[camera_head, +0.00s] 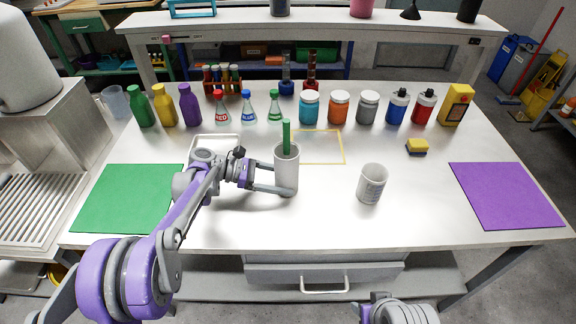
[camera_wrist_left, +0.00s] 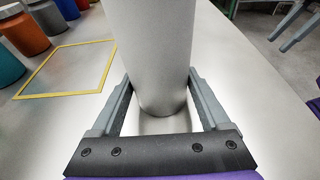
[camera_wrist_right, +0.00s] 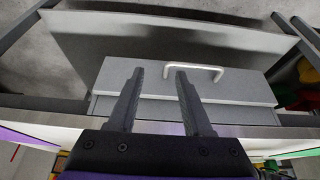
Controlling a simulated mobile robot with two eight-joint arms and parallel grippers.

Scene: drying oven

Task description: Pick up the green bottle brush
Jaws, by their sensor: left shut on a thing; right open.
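The green bottle brush (camera_head: 286,138) stands upright in a tall light-grey cylindrical holder (camera_head: 287,172); only its green upper part shows and the rest is hidden inside. My left gripper (camera_head: 282,181) is shut on the holder, with one finger on each side of its lower part. In the left wrist view the holder (camera_wrist_left: 155,60) rises between the fingers, its bottom at or close to the table; the brush is not visible there. My right gripper (camera_wrist_right: 159,76) is open and empty in front of the table, facing the drawer.
A yellow square outline (camera_head: 343,147) lies behind the holder. Bottles, flasks and jars line the back. A green mat (camera_head: 128,198) and purple mat (camera_head: 507,194) lie at the sides.

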